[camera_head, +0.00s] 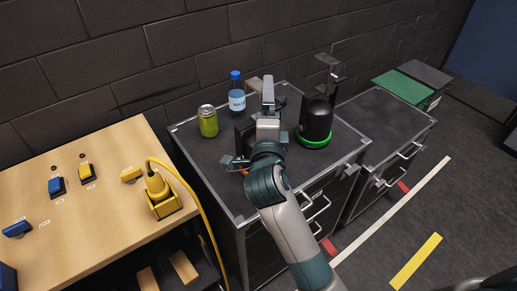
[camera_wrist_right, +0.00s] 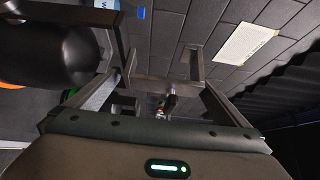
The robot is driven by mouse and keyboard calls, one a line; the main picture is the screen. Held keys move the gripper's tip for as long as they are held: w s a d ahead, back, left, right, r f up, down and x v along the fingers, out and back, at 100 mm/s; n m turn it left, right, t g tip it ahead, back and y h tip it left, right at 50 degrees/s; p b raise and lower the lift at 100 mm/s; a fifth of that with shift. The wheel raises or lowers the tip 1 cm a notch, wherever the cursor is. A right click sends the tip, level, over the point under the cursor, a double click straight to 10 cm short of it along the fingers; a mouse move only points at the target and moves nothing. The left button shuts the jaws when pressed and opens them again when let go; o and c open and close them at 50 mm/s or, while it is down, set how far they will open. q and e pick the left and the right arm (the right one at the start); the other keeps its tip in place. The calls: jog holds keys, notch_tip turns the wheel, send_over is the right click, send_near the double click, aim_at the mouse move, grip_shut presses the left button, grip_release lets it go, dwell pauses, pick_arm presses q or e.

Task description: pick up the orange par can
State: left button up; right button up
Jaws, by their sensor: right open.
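The orange par can is mostly hidden behind my right arm in the head view. A bit of orange (camera_head: 243,172) and dark parts show beside the arm on the black cart top. In the right wrist view its black body (camera_wrist_right: 62,42) fills the upper left, with an orange band at the left edge. My right gripper (camera_head: 268,128) is over this can; its open jaws also show in the right wrist view (camera_wrist_right: 160,85). A grey bar lies between them; I cannot tell if it touches either jaw. My left gripper is out of view.
A black par can with a green ring (camera_head: 316,122) stands close to the right of the gripper. A green-yellow can (camera_head: 208,121) and a water bottle (camera_head: 236,98) stand to the left. A wooden table (camera_head: 105,215) holds coloured buttons and a yellow cabled device.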

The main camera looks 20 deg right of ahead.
dwell(0.4)
jog(key=c, duration=1.9)
jog(key=shift+r, duration=0.15)
jog(key=shift+r, duration=0.15)
jog(key=shift+d+r+b, duration=0.1)
jog(key=shift+r+b, duration=0.3)
jog(key=shift+r, duration=1.55)
jog(key=shift+s+d+r+p, duration=0.9)
jog(key=shift+d+r, duration=0.25)
jog(key=shift+d, duration=0.6)
jog(key=shift+s+d+r+p, duration=0.75)
jog(key=shift+d+r+p, duration=0.3)
jog(key=shift+d, duration=0.65)
jog(key=shift+s+d+r+p, duration=0.85)
jog(key=shift+d+r, duration=0.35)
jog(key=shift+d, duration=0.55)
jog(key=shift+f, duration=0.1)
